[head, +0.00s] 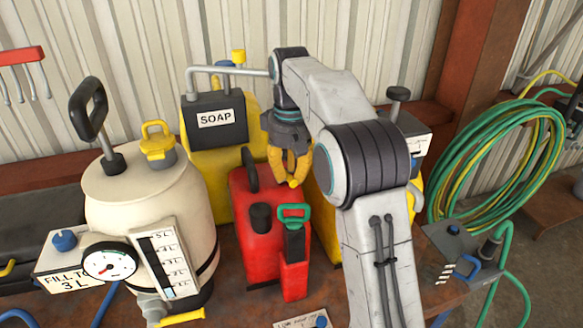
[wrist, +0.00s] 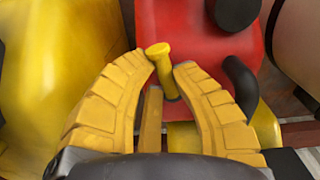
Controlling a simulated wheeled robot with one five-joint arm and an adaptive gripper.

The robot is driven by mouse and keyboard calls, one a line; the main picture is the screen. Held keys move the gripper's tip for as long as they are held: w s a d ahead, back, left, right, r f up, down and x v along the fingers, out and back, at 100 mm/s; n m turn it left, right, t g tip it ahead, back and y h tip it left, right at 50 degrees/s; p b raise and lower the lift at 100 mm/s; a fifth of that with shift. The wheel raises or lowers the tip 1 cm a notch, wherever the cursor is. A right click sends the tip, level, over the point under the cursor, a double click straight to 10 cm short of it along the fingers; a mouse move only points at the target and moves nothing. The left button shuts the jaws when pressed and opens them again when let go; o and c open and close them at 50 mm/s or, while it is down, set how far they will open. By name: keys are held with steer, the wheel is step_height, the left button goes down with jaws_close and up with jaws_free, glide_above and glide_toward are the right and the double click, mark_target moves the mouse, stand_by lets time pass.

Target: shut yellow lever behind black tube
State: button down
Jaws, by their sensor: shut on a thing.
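The yellow lever (wrist: 159,65) shows in the wrist view as a short round bar with a knobbed end, in front of the red can (wrist: 192,40). My gripper (wrist: 164,76) has its yellow fingers on both sides of the lever and is shut on it. The black tube (wrist: 241,86) curves up just right of the right finger. In the head view my gripper (head: 291,172) points down behind the red can (head: 262,238), right of the black tube (head: 249,170). The lever's base is mostly hidden by my fingers.
A cream tank (head: 150,205) with a gauge stands at the left. A yellow container with a black SOAP box (head: 214,118) is behind the red can. A green hose coil (head: 490,165) hangs at the right. My arm hides part of the bench.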

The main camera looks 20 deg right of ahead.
mark_target(287, 175)
steer(key=shift+s+a+f+m+p, duration=0.15)
steer(key=shift+m+p, duration=0.15)
steer(key=shift+m, duration=0.25)
steer(key=shift+a+r+m+p, duration=0.15)
steer(key=shift+m+p, duration=0.1)
steer(key=shift+m, duration=0.3)
steer(key=shift+f, duration=0.1)
steer(key=c, duration=1.3)
jaws_free()
steer(key=shift+o, duration=1.4)
steer(key=shift+a, duration=0.1)
steer(key=shift+r, duration=3.75)
steer(key=shift+r, duration=0.1)
